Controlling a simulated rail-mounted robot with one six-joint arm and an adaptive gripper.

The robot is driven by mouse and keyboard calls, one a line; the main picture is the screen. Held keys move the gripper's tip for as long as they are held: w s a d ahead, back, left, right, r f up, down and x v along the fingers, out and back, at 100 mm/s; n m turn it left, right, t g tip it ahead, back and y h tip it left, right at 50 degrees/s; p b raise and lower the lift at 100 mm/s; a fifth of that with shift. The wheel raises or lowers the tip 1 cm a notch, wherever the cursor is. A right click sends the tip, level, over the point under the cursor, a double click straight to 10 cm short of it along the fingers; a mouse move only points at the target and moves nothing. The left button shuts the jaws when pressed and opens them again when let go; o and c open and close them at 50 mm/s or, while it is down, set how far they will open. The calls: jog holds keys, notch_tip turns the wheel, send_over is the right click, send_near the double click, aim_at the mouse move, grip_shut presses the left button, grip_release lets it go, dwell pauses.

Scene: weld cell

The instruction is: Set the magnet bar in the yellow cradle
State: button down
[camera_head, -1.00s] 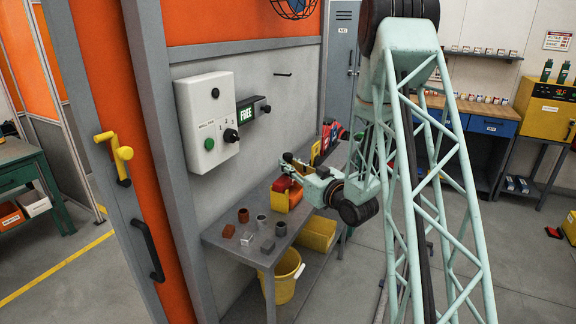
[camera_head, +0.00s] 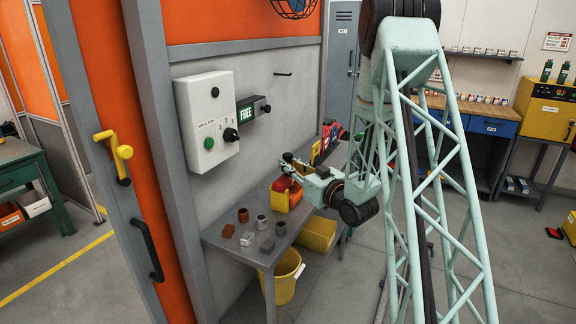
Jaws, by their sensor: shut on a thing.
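The yellow cradle (camera_head: 280,203) stands on the grey bench against the wall. A red bar (camera_head: 283,184), which looks like the magnet bar, is at the cradle's top. Whether it rests fully in the cradle or is held just above it, I cannot tell. My gripper (camera_head: 288,168) is at the cradle, close above and beside the red bar, and is shut on it. The fingertips are small and partly merged with the bar, so the contact is not clear. My wrist and forearm come in from the right and hide the bench behind them.
Several small metal and rust-brown pieces (camera_head: 247,239) lie on the near end of the grey bench (camera_head: 222,242). A yellow bin (camera_head: 318,233) and a yellow bucket (camera_head: 284,277) sit below. Red and dark tools (camera_head: 325,147) stand behind the cradle. A white control box (camera_head: 207,121) juts from the wall.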

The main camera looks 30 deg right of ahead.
jog(key=c, duration=2.5)
grip_release()
jog(key=o, duration=0.8)
jog(key=shift+s, duration=0.3)
jog(key=shift+s+d+b, duration=0.25)
jog(key=shift+s+b, duration=0.65)
jog(key=shift+s, duration=0.45)
jog(key=shift+s+d+b, duration=0.2)
jog(key=shift+s+b, duration=0.65)
jog(key=shift+s, duration=0.5)
jog(key=shift+s+d+b, duration=0.25)
jog(key=shift+s+b, duration=0.65)
jog(key=shift+s, duration=0.45)
jog(key=shift+s, duration=0.1)
